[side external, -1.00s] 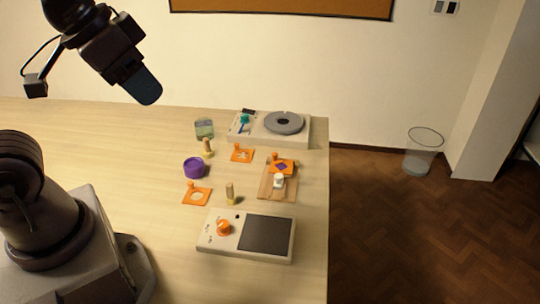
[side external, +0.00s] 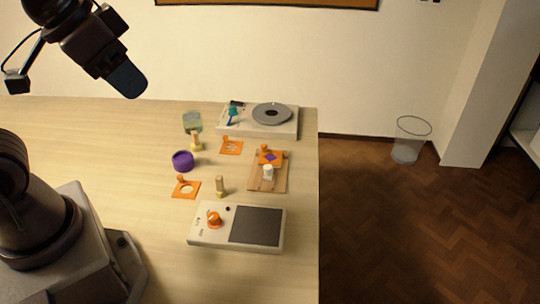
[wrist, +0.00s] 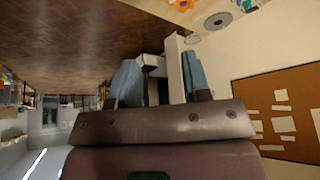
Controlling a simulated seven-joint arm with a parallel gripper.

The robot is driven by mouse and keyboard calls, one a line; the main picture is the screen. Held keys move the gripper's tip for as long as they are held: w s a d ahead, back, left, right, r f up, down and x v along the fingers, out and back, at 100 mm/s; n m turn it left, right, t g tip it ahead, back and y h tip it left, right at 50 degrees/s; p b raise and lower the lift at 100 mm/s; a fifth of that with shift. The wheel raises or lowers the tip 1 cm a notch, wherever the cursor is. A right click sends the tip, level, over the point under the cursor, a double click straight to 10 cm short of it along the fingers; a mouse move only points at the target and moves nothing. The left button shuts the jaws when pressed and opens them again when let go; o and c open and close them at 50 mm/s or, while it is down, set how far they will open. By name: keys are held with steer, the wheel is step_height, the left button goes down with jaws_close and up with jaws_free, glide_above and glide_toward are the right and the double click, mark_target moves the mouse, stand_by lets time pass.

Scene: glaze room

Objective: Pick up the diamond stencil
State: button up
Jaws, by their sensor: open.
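The diamond stencil (side external: 270,156) is a small orange plate with a purple diamond in its middle and an orange knob. It lies at the far end of a wooden board (side external: 282,181) on the table. My gripper (side external: 128,82) is high above the table at the upper left, well away from the stencil. In the wrist view my gripper (wrist: 160,82) is open, with nothing between its blue fingers. Two other orange stencils lie on the table: one with a round opening (side external: 186,188) and one with a pale cut-out (side external: 231,147) whose shape is hard to tell.
A white cylinder (side external: 268,172) stands on the board close to the stencil. The table's left part is clear.

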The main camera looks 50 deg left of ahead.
steer(key=shift+c, duration=0.3)
steer(key=w+a+f+n+y, duration=0.2)
steer(key=w+a+f+n, duration=0.1)
steer(key=w+f+n, duration=0.3)
steer(key=n+t+h, duration=0.2)
steer(key=n+t, duration=0.6)
steer(key=n, duration=2.1)
glide_toward(263, 146)
steer(key=v, duration=0.3)
steer(key=shift+s+d, duration=0.1)
steer(key=shift+d, duration=0.05)
steer(key=shift+n, duration=0.5)
steer(key=x, duration=1.3)
